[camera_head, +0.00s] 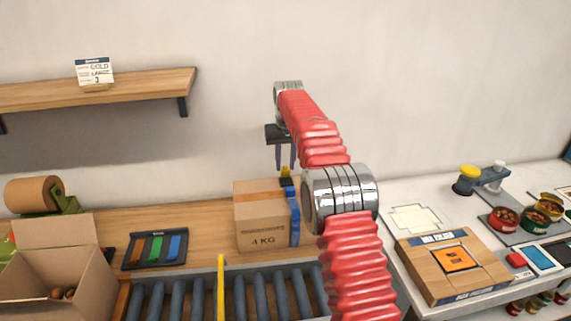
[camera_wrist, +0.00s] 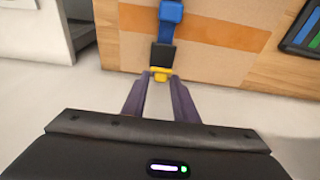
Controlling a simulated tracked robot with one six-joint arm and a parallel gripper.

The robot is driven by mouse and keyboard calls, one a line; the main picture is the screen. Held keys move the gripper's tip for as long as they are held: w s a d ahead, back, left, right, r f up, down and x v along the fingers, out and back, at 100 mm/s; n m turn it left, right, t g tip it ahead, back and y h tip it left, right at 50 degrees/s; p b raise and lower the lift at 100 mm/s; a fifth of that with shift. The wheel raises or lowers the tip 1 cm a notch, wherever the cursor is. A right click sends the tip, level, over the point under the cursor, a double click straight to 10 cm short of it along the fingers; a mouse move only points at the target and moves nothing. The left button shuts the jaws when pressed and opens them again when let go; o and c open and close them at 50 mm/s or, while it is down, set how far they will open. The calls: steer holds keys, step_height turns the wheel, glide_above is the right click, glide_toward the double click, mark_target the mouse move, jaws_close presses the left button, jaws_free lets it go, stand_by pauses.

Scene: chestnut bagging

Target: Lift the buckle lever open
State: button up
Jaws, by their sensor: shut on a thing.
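A cardboard box (camera_head: 262,216) marked 4 KG stands on the wooden bench with a blue strap (camera_head: 295,219) down its right side. It also shows in the wrist view (camera_wrist: 215,60), with orange tape across it. A black buckle (camera_wrist: 162,55) sits on the strap, with a small yellow lever (camera_wrist: 160,75) at its near end. The lever also shows above the box in the head view (camera_head: 286,170). My gripper (camera_wrist: 160,81) has its two purple fingers closed on the yellow lever. It points down over the box in the head view (camera_head: 286,168).
A roller conveyor (camera_head: 190,297) with a yellow bar (camera_head: 221,285) lies in front of the box. An open carton (camera_head: 60,260) and a tray of coloured strips (camera_head: 155,250) are at left. A shelf (camera_head: 100,90) hangs on the wall. A white counter (camera_head: 395,200) is at right.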

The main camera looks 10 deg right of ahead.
mark_target(286, 170)
stand_by(0.5)
steer(key=o, duration=0.8)
steer(key=shift+r, duration=0.1)
steer(key=r, duration=0.4)
steer(key=s+r, duration=0.1)
steer(key=r, duration=0.1)
steer(key=shift+r, duration=0.3)
steer(key=shift+s+r, duration=0.1)
steer(key=shift+r, duration=0.15)
